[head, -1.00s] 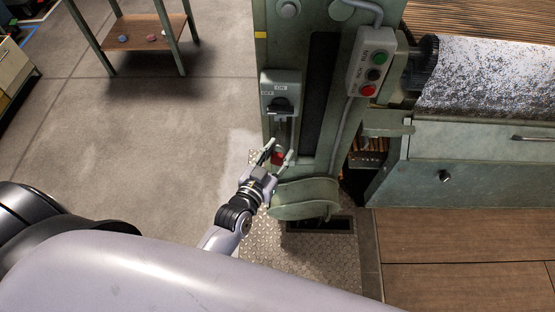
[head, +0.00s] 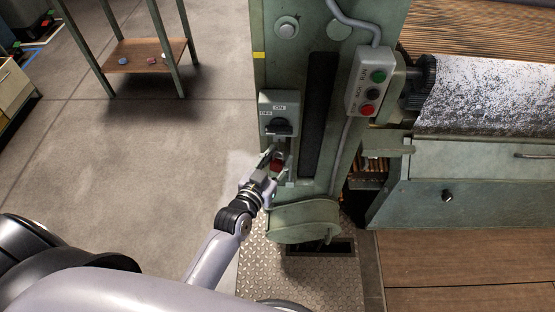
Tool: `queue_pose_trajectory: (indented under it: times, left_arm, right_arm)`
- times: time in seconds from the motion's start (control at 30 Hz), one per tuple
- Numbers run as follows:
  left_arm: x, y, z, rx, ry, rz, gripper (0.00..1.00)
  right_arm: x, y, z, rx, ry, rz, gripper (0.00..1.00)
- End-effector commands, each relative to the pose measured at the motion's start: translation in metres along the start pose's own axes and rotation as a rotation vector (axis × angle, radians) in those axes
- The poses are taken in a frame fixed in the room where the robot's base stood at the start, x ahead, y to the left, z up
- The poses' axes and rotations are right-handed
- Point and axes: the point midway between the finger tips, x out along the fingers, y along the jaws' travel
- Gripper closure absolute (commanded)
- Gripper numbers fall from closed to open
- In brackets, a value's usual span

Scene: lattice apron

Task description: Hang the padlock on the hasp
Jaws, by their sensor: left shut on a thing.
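A small red padlock (head: 277,160) is between the fingers of my left gripper (head: 275,167), which is shut on it. The gripper holds it close in front of the green machine column, just below the grey ON/OFF switch box (head: 279,103). The switch's dark handle (head: 281,127) is a little above the padlock. The hasp is too small to make out clearly around the box's lower end, and I cannot tell whether the padlock's shackle touches it. My right gripper is not in view.
A rounded green housing (head: 303,220) lies below the gripper, above a tread-plate floor (head: 300,278). Open concrete floor (head: 170,170) lies left; a small table (head: 140,60) stands behind.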

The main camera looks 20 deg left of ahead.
Motion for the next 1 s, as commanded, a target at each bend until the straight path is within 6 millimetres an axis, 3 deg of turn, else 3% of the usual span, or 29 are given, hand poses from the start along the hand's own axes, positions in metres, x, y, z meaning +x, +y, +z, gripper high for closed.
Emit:
queue_pose_trajectory:
  times: [1.0]
  left_arm:
    - [-0.0019,0.0004,-0.0010,0.000,0.001,0.000,1.00]
  right_arm:
    - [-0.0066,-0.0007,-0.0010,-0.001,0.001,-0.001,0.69]
